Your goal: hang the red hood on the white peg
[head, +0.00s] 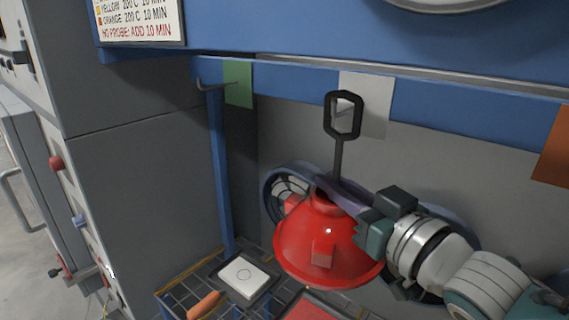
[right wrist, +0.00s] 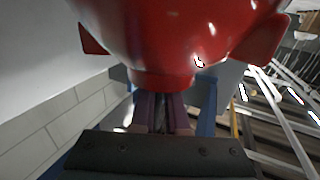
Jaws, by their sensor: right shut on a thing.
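The red hood (head: 318,243) is a red dome with a dark stem and an angular black loop (head: 342,115) on top. My right gripper (head: 366,228) is shut on the hood near its neck, from the right, and holds it up. The hood also fills the top of the right wrist view (right wrist: 180,35), beyond the fingers (right wrist: 165,112). The white plate (head: 372,104) is on the blue rail behind the loop. A peg (head: 343,106) shows through the loop's opening. I cannot tell whether the loop is around the peg or only in front of it. My left gripper is not in view.
A purple-grey round thing (head: 285,188) is partly hidden behind the hood. Below is a wire rack (head: 185,288) with a white-topped block (head: 244,278).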

